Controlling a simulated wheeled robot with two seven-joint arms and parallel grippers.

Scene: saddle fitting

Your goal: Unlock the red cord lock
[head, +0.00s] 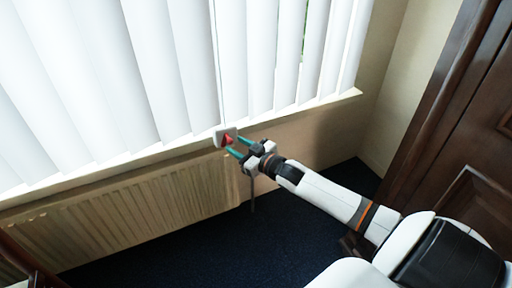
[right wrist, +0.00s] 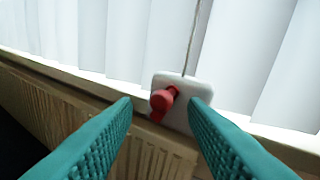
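The red cord lock (head: 228,140) is a red knob or lever on a white plate, hanging at the lower end of a cord in front of the window sill. In the right wrist view the red lever (right wrist: 162,101) sits on the white plate (right wrist: 178,84), with the cord (right wrist: 192,38) running up from it. My right gripper (head: 239,147) is open, with its teal fingers pointing at the lock. In the right wrist view the fingertips (right wrist: 163,101) stand apart, with the red lever between them in the picture. I cannot tell whether they touch it. My left gripper is not in view.
White vertical blinds (head: 150,70) hang behind the lock, above a narrow sill (head: 90,174). A beige radiator (head: 130,220) is below the sill. A dark wooden door (head: 455,130) stands at the right. The dark blue floor (head: 200,255) is clear near the radiator.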

